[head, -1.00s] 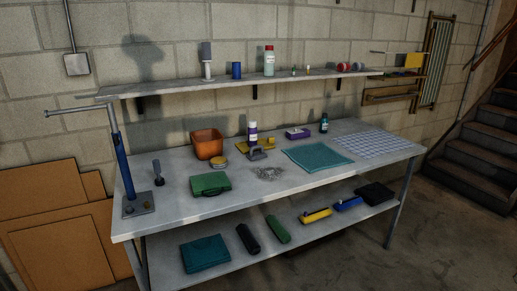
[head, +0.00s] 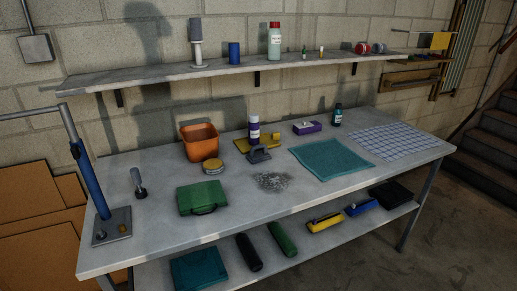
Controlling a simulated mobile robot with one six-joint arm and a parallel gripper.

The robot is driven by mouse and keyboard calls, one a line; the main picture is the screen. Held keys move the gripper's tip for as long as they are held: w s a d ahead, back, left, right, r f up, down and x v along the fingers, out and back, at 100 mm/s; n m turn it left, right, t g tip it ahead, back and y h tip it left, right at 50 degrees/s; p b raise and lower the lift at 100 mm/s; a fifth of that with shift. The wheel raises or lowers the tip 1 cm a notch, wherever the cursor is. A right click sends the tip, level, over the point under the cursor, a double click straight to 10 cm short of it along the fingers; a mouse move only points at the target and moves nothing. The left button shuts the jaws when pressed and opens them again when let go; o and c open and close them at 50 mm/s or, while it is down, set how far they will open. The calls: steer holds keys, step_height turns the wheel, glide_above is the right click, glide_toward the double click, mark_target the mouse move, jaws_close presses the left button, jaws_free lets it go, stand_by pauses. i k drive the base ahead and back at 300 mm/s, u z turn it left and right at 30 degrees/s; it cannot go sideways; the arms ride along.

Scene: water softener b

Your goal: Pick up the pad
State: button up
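Which thing is the pad is not certain. A grey, tangled, steel-wool-like clump (head: 272,181) lies flat near the middle of the workbench top. To its right is a flat teal cloth or mat (head: 331,158). A folded teal cloth (head: 200,270) lies on the lower shelf at the left. My gripper is not in view.
The workbench (head: 150,235) holds a green case (head: 202,198), orange bin (head: 199,142), round tin (head: 212,167), dark grey tool (head: 258,155), spray can (head: 254,129) and checked cloth (head: 375,141). A blue post (head: 90,180) stands at the left end. A wall shelf (head: 190,72) hangs above.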

mark_target(254, 157)
steer(key=u, duration=0.05)
steer(key=i, duration=0.85)
steer(key=z, duration=1.15)
steer(key=k, duration=0.1)
steer(key=u, duration=3.1)
steer(key=k, duration=0.25)
steer(key=u, duration=2.15)
